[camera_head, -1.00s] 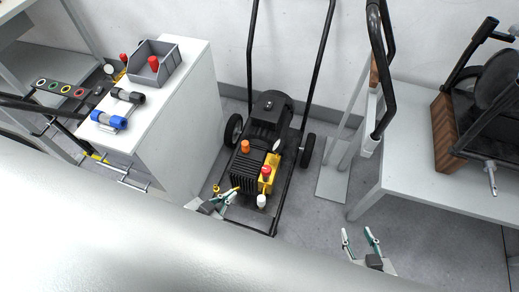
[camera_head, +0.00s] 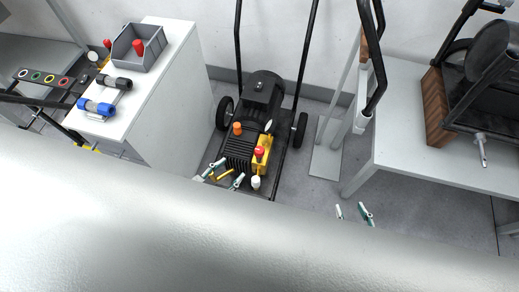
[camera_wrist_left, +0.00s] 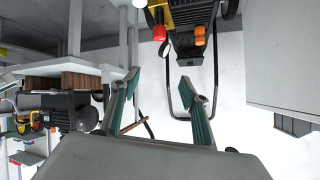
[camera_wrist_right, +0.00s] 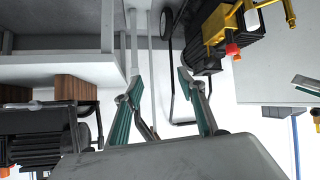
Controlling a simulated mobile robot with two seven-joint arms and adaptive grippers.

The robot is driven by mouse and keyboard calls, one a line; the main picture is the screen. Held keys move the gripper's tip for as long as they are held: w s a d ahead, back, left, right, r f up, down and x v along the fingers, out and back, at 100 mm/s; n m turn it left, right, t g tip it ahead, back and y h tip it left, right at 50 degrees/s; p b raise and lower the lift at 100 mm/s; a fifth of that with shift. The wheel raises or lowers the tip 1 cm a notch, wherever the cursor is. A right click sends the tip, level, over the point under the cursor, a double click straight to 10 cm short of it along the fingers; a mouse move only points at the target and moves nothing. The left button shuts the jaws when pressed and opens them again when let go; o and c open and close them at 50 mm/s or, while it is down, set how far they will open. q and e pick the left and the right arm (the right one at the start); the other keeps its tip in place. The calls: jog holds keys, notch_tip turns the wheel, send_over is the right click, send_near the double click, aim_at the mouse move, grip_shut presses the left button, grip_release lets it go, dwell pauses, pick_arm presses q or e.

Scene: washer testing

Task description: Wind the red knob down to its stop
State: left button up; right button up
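The red knob (camera_head: 259,151) stands on top of the yellow pump block (camera_head: 263,166) on the black wheeled washer. In the left wrist view the red knob (camera_wrist_left: 159,34) shows beyond the fingertips, near the top. My left gripper (camera_head: 225,174) is open and empty. It is at the washer's near left side, left of and nearer than the red knob, apart from it. Its two spread fingers also show in the left wrist view (camera_wrist_left: 160,80). My right gripper (camera_head: 352,209) is open and empty over the floor right of the washer.
An orange knob (camera_head: 238,128) and a white cap (camera_head: 255,182) are near the red knob. The washer's tall black handle rises behind. A white cabinet (camera_head: 180,95) with a grey bin (camera_head: 139,62) stands left. A table (camera_head: 400,150) stands right. Floor between washer and table is partly clear.

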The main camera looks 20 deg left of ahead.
pick_arm(q)
jog(key=w+d+r+m+t+h+b, duration=0.35)
jog(key=w+d+r+m+h, duration=0.35)
jog(key=w+d+r+m, duration=0.55)
jog(key=w+d+r+m+g+h+b, duration=0.15)
jog(key=d+m+g+h, duration=0.35)
jog(key=d+m, duration=0.6)
jog(key=m+g+y+b, duration=0.8)
jog(key=m+g+y, duration=0.45)
jog(key=m, duration=2.15)
send_over(259, 150)
jog(key=w+a, duration=0.2)
notch_tip(259, 150, down, 23)
jog(key=shift+g+h, duration=0.3)
jog(key=shift+h, duration=0.05)
jog(key=x, duration=0.6)
jog(key=shift+s+d+f+b, duration=0.1)
jog(key=shift+d+f+b, duration=0.15)
jog(key=shift+f, duration=0.2)
pick_arm(e)
jog(key=shift+n, duration=0.3)
jog(key=f, duration=0.1)
jog(key=w+f, duration=0.1)
jog(key=f, duration=0.3)
jog(key=shift+w+a+f, duration=0.15)
jog(key=shift+w+a, duration=0.2)
jog(key=shift+w, duration=0.05)
